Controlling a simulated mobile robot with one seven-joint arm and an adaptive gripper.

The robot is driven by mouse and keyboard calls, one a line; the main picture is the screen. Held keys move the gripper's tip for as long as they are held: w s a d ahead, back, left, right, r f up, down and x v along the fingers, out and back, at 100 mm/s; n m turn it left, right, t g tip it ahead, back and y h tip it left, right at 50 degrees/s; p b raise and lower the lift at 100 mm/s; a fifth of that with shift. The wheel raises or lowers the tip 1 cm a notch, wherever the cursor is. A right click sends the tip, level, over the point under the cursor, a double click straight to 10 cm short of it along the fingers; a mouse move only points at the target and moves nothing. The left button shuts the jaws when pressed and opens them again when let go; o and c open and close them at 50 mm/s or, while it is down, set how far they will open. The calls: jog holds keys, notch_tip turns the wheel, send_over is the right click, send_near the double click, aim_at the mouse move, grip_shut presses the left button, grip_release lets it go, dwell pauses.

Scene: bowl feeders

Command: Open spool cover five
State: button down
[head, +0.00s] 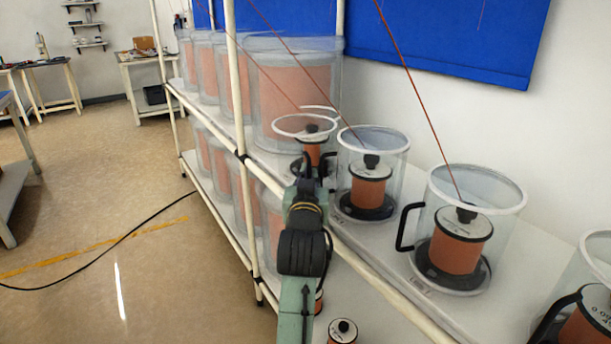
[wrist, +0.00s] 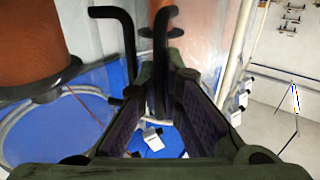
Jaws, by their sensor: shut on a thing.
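My gripper (head: 312,172) reaches up to a clear spool cover with a white rim (head: 304,126) in the head view, left of two similar covers. In the wrist view my gripper (wrist: 165,105) has its fingers around a black handle (wrist: 161,60). An orange spool (head: 312,153) with a black top shows behind the fingers in the head view. A second white arc shows behind the rim, and I cannot tell whether it belongs to the same cover. My arm hides the lower part of the cover. No number is readable on it.
Clear covers (head: 373,150) (head: 476,188) with upright spools stand to the right on the white shelf (head: 385,240). One has a black handle (head: 407,228) jutting out. Larger clear drums (head: 292,95) stand behind left. A pale rack post (head: 240,120) is close left of my arm. Red wires run overhead.

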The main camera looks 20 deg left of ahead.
jog(key=c, duration=1.7)
grip_release()
jog(key=shift+s, duration=0.1)
jog(key=shift+v, duration=3.9)
jog(key=shift+a, duration=0.1)
